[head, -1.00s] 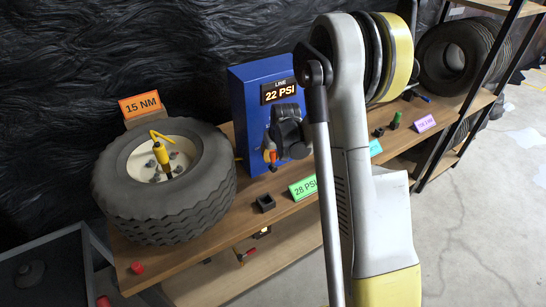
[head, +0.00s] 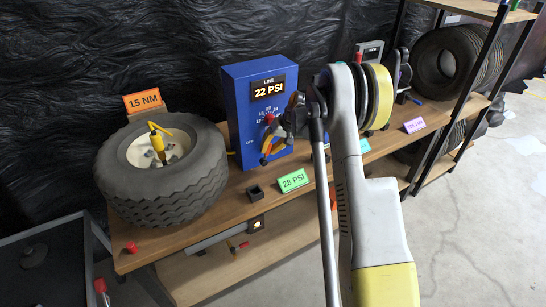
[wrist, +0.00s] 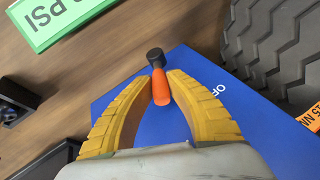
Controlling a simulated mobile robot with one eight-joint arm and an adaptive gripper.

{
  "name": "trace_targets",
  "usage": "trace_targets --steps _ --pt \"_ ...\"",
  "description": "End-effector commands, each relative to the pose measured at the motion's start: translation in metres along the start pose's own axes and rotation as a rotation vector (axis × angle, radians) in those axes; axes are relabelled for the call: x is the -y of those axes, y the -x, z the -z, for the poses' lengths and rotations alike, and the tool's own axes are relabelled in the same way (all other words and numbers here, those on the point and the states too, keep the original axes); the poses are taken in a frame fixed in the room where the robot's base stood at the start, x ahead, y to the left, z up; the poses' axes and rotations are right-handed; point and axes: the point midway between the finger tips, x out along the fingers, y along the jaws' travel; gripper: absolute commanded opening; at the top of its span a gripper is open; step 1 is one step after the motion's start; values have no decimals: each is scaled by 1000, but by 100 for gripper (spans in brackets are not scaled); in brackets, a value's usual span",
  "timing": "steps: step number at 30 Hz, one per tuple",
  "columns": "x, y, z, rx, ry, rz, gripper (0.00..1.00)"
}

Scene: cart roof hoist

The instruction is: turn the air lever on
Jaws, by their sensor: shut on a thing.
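The air lever is an orange handle on a black hub, seen in the wrist view (wrist: 160,88) against the blue panel box (wrist: 150,125). My gripper (wrist: 160,80) has its yellow fingers on either side of the handle and is shut on it. An "OF..." label shows beside the handle, partly cut off by a finger. In the head view the blue box (head: 236,125) stands on the bench, its display (head: 268,89) reading "LINE 22 PSI". There my gripper (head: 266,158) is at the box's lower front, and the lever is mostly hidden by the fingers.
A tire (head: 165,192) with a yellow tool lies left of the box, by a "15 NM" sign (head: 142,101). A green "28 PSI" sign (head: 293,181) and a small black holder (head: 256,194) sit on the bench's front edge. More tires stand at right.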

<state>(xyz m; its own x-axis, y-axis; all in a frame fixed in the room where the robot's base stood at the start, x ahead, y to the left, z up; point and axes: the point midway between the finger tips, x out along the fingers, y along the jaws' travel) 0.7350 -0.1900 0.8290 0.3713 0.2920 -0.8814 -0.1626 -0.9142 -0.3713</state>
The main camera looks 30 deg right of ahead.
Motion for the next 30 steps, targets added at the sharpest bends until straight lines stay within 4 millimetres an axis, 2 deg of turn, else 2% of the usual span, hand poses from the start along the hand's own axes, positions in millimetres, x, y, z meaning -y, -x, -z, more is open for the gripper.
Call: trace_targets --steps 4,15,30 --pt "-12 -4 2 28 -49 108 0" --pt "-23 -9 2 75 -136 321 0" --pt "-26 -9 3 91 -165 395 0"
